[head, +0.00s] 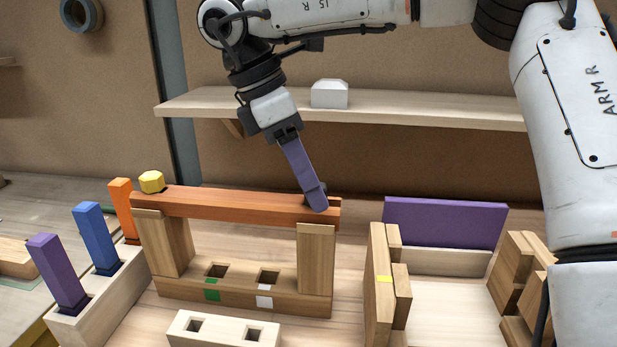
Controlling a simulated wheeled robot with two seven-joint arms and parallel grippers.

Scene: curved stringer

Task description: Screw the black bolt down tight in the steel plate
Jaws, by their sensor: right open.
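My right gripper (317,203) comes down from my right arm, with long slate-purple fingers tilted down to the right. They are seen side-on, so the gap between them does not show; the jaws are open. Their tips are at the right end of the orange-brown curved stringer (225,203), which lies across two wooden posts. A small dark patch shows around the fingertips; I cannot make out the black bolt or the steel plate there. A yellow hexagonal head (151,181) stands on the stringer's left end. My left gripper is not in view.
Purple (57,270), blue (96,235) and orange (124,205) bars stand in a wooden rack at left. A purple board (445,222) stands at right near wooden blocks (516,270). A shelf (410,107) with a white block (329,94) runs behind. A two-hole block (224,330) lies in front.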

